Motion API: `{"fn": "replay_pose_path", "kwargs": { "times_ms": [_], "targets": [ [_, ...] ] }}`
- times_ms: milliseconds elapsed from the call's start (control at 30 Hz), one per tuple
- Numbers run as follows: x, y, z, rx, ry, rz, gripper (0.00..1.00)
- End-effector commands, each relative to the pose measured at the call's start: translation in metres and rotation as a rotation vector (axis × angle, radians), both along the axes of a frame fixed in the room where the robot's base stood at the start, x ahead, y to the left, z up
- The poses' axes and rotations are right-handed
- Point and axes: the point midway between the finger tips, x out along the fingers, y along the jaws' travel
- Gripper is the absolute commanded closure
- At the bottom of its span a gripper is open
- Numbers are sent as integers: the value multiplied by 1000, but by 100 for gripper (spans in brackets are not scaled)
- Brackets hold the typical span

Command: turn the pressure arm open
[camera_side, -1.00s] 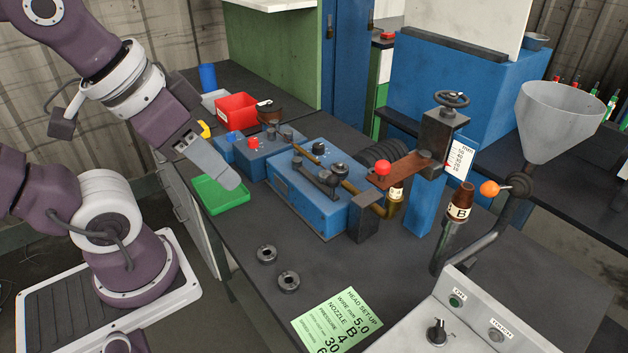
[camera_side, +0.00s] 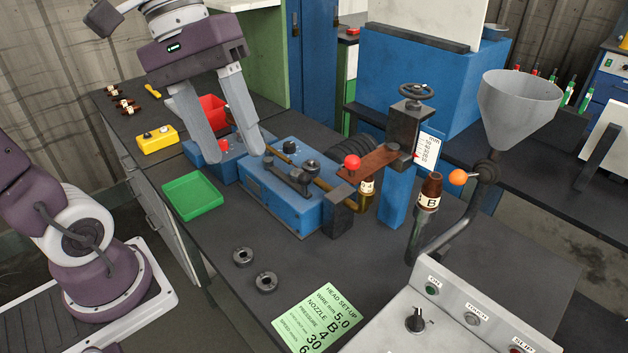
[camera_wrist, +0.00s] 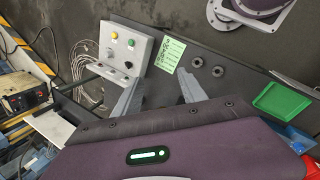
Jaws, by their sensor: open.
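A blue machine block (camera_side: 283,205) stands on the dark bench in the side view. A dark lever arm (camera_side: 287,176) with a black round knob lies across its top; it looks like the pressure arm, though I cannot be certain. My gripper (camera_side: 232,155) is open and empty, fingers pointing down, above and behind-left of the lever, near the block's left end. The right finger hides part of the block's far left end. In the wrist view my gripper's fingers (camera_wrist: 158,92) are spread apart; the lever is not clearly visible there.
A red ball knob (camera_side: 352,162) on a brown plate and a blue post (camera_side: 398,195) stand right of the block. A green tray (camera_side: 193,194), two dark rings and a green set-up card (camera_side: 318,318) lie on the bench. A red bin (camera_side: 211,112) is behind my gripper.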

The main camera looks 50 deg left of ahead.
Motion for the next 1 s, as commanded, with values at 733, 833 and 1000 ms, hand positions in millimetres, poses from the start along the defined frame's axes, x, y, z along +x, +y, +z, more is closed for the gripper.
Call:
{"fn": "replay_pose_path", "kwargs": {
  "times_ms": [733, 833, 1000],
  "targets": [
    [201, 156, -219, -1334, 734, 887, 51],
    [202, 155, -245, -1332, 729, 884, 51],
    [210, 134, -251, -1329, 731, 880, 51]
  ]
}}
